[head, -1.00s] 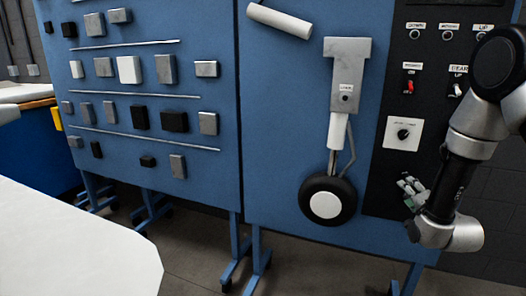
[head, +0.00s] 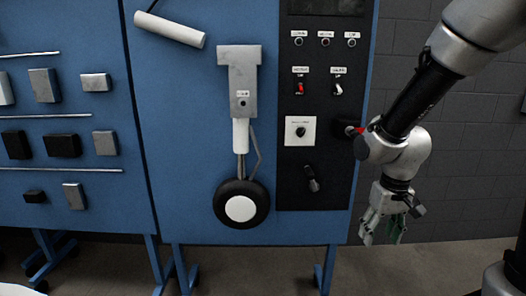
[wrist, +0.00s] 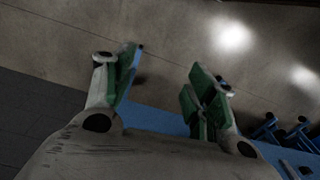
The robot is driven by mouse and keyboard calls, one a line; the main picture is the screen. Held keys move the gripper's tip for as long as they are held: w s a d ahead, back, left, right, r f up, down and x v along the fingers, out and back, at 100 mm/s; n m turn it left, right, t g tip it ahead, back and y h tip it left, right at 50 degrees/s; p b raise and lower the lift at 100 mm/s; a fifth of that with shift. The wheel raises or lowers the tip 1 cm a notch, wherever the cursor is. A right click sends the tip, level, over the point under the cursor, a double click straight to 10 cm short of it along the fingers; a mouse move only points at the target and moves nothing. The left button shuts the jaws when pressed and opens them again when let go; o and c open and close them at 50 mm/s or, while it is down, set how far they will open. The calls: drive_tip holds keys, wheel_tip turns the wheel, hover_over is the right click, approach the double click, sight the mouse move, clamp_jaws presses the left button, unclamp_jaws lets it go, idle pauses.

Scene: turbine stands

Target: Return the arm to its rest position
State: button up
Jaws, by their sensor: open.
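My gripper (head: 386,228) hangs pointing down at the right of the head view, in front of the grey brick wall and just right of the blue stand's black control panel (head: 318,188). In the wrist view, its two green-padded fingers (wrist: 163,90) are spread apart with nothing between them. My arm comes down from the upper right and bends at the wrist beside the panel's right edge. Part of a red and black knob (head: 352,130) shows at that edge, partly hidden by my wrist.
The blue stand carries a landing-gear leg with a wheel (head: 240,208), toggle switches (head: 300,88), a white-plated knob (head: 300,131) and a lower handle (head: 312,180). Another blue stand (head: 95,195) with grey and black boxes is at left. Floor (head: 440,262) below my gripper is clear.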

drive_tip(key=s+d+r+t, duration=0.2)
drive_tip(key=s+d+r, duration=0.1)
drive_tip(key=s+r, duration=0.3)
drive_tip(key=s+d+r+m+t, duration=0.1)
drive_tip(key=s+d+r, duration=0.3)
drive_tip(key=r, duration=0.6)
drive_tip(key=s, duration=0.2)
drive_tip(key=shift+s+r+t, duration=0.4)
